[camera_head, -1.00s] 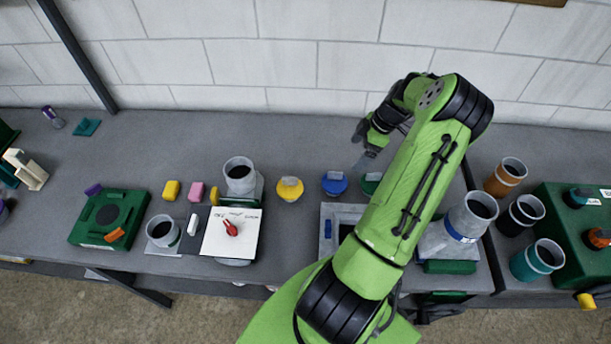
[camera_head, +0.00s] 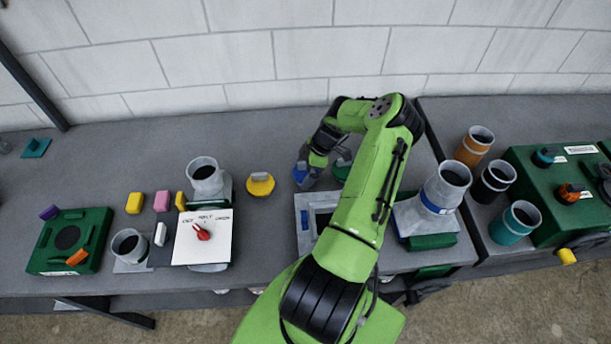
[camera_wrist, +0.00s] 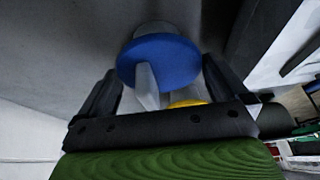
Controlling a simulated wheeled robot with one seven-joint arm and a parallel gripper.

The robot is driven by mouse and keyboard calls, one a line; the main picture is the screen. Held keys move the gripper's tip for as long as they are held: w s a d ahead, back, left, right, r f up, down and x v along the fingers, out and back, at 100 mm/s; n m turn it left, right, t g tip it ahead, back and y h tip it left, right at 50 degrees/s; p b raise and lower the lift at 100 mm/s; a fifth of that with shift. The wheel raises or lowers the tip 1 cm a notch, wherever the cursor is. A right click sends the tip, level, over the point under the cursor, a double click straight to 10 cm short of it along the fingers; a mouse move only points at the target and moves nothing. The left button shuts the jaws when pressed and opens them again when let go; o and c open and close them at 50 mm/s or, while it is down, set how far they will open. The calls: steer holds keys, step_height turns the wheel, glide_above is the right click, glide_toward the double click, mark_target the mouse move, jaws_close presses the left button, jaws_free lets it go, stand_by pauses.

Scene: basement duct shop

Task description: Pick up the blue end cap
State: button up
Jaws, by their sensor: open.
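The blue end cap (camera_head: 301,176) lies on the grey bench, right of a yellow cap, and my gripper (camera_head: 309,165) partly covers it. In the wrist view the blue end cap (camera_wrist: 172,55) is a round blue disc with a grey upright grip tab (camera_wrist: 147,86). My gripper (camera_wrist: 161,72) is open there, one dark finger on each side of the tab. I cannot tell whether either finger touches it.
The yellow cap (camera_head: 260,184) sits to the left and a dark green cap (camera_head: 342,168) close to the right. A grey framed opening (camera_head: 303,222) is in front. A duct piece with a blue band (camera_head: 441,190) stands to the right. Bench behind the caps is clear.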

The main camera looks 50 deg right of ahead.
steer(key=shift+r, duration=0.2)
steer(key=c, duration=0.8)
